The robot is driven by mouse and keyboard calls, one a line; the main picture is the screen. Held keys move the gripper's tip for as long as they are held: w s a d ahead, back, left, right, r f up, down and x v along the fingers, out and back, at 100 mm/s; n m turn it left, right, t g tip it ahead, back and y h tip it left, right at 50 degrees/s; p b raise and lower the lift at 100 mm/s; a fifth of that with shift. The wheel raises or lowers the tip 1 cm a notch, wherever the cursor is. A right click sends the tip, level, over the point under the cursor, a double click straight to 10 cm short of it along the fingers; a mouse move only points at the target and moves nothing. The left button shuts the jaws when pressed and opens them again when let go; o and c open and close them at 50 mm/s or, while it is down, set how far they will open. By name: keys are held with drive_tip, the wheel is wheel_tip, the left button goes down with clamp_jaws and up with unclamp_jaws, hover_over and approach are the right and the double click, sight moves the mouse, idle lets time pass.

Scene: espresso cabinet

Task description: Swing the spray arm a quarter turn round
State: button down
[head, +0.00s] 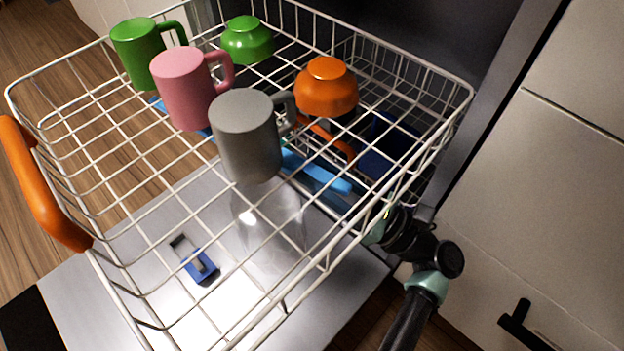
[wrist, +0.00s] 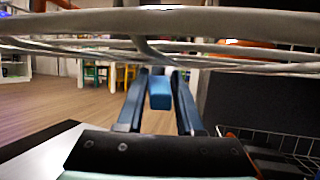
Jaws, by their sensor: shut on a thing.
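The spray arm (head: 315,172) is a light blue bar under the wire rack, seen through the wires in the head view. Its middle is partly hidden by the mugs. My gripper (head: 350,200) reaches in under the rack's right side, and its fingers are mostly hidden there by wires. In the wrist view the two dark fingers (wrist: 159,97) are closed on the blue end of the spray arm (wrist: 160,92), just below the rack wires.
The white rack (head: 130,215) with an orange handle (head: 40,185) is pulled out above the open door (head: 225,305). A cabinet front (head: 550,180) stands close on the right.

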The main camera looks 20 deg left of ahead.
drive_tip(key=shift+f, duration=0.1)
drive_tip(key=c, duration=0.6)
unclamp_jaws()
drive_tip(key=shift+o, duration=0.2)
drive_tip(key=p+v, duration=0.2)
drive_tip(key=v, duration=0.5)
drive_tip(key=shift+d, duration=0.3)
drive_tip(key=shift+w, duration=0.1)
